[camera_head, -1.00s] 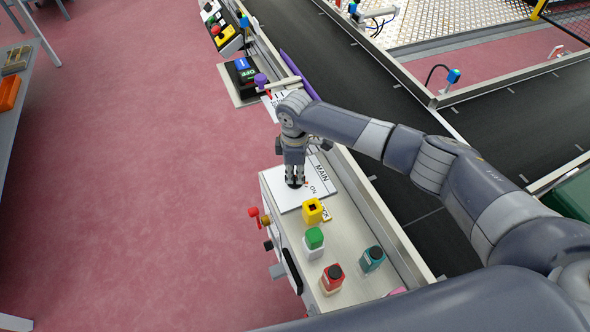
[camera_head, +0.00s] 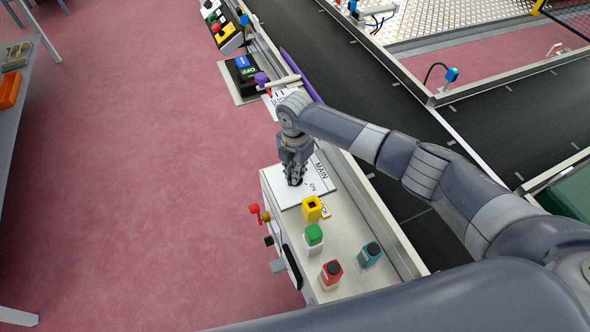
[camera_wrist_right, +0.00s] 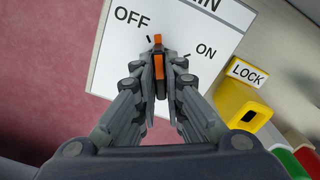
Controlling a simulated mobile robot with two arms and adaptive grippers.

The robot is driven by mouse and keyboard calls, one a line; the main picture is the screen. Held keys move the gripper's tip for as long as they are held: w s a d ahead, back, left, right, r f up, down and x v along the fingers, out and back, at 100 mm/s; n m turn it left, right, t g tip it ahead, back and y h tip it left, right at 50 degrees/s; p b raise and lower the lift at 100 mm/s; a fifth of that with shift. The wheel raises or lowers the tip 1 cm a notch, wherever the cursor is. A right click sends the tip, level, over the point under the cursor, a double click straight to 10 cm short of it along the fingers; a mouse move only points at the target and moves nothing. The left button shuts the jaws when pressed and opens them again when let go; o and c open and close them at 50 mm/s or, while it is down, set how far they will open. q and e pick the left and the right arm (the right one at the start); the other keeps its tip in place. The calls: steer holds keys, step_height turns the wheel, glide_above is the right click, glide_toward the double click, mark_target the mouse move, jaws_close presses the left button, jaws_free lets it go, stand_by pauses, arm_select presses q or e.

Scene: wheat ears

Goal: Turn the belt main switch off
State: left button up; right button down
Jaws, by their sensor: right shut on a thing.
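The main switch is a dark knob with an orange pointer bar (camera_wrist_right: 158,66) on a white panel marked MAIN, OFF and ON. The panel (camera_head: 318,194) also shows in the head view on top of the grey console. My right gripper (camera_head: 295,182) points down at the panel. In the right wrist view its fingers (camera_wrist_right: 160,84) are shut on the knob from both sides. The pointer's far end lies close to the OFF mark, just to its right, and away from the ON mark. The fingers hide the knob's sides. My left gripper is not in view.
Close beside the panel stand a yellow block (camera_head: 312,208) by a LOCK label, a green-topped piece (camera_head: 313,238), a red one (camera_head: 331,273) and a teal one (camera_head: 370,255). The black conveyor belt (camera_head: 440,228) runs on the right. Open pink floor lies left.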

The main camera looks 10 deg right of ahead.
steer(key=shift+n, duration=1.7)
steer(key=c, duration=1.7)
jaws_free()
steer(key=shift+r, duration=0.1)
step_height(320, 180, up, 12)
steer(key=shift+f, duration=0.1)
